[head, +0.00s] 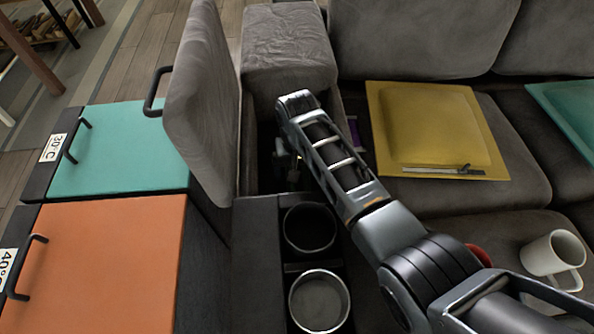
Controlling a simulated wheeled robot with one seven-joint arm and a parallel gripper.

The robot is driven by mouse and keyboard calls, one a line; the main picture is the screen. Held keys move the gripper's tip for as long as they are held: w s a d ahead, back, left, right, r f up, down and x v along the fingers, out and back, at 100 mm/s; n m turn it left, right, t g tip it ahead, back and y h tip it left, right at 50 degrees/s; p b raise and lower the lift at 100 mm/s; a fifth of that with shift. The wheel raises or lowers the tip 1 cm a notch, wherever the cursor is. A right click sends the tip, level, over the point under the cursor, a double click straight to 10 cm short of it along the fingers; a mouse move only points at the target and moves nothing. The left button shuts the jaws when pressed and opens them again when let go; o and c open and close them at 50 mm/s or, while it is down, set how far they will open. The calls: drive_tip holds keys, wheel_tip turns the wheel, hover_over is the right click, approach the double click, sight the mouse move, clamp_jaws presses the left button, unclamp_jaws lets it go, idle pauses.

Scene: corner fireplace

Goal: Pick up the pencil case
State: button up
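My gripper (291,175) points down into the dark open storage compartment (262,182) of the sofa armrest. My arm crosses over the compartment from the lower right and hides much of it. The fingers are small and in shadow, so I cannot tell whether they are open or shut, or whether they touch anything. I cannot make out a pencil case for certain. A sliver of something purple (355,134) shows just right of my arm, beside the seat; I cannot tell what it is.
The raised grey armrest lid (205,100) stands left of the compartment. Two cup holders (319,300) lie in front. A yellow tray (430,115) with a thin tool (430,170) rests on the seat. A white mug (550,252) stands right. Turquoise (120,150) and orange (105,260) boxes stand left.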

drive_tip(key=c, duration=1.2)
drive_tip(key=shift+r, duration=0.1)
